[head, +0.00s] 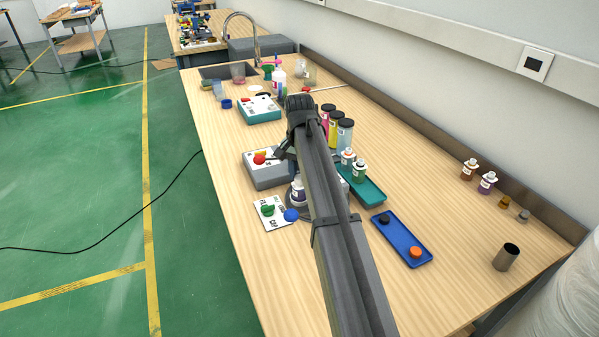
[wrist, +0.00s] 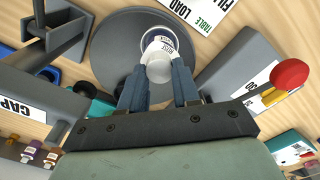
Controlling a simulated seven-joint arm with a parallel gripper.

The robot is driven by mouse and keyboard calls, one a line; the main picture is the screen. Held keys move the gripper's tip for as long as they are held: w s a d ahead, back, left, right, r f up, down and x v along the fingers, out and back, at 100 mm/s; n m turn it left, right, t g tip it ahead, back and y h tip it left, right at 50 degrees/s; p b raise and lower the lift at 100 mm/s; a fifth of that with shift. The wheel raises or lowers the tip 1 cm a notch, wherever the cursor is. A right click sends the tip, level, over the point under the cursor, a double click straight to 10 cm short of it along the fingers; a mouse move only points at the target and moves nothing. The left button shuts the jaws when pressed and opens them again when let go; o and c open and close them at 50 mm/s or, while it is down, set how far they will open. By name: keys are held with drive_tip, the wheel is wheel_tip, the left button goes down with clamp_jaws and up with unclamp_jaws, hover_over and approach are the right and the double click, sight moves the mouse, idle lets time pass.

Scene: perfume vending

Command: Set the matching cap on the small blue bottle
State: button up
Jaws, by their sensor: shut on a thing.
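The small blue bottle (wrist: 163,45), with a white label and a pale top, stands in a ring on a dark round turntable (wrist: 115,50) in the wrist view. My gripper (wrist: 159,72) is shut on it near its top, one finger on each side. In the head view the bottle (head: 298,193) shows just left of my arm, which hides the fingers. A blue tray (head: 402,241) holds a black cap (head: 384,219) and an orange cap (head: 415,252). A brown cap (head: 504,202) and a grey cap (head: 523,215) stand near the back ledge. I cannot tell which cap matches.
A teal tray (head: 372,192) holds bottles. Two bottles (head: 470,169) and a dark cup (head: 506,257) stand right.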

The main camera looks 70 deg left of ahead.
drive_tip(key=o, duration=1.1)
drive_tip(key=shift+o, duration=0.4)
drive_tip(key=o, duration=0.4)
drive_tip(key=shift+r, duration=0.1)
drive_tip(key=shift+r, duration=3.65)
drive_tip(key=shift+w, duration=0.1)
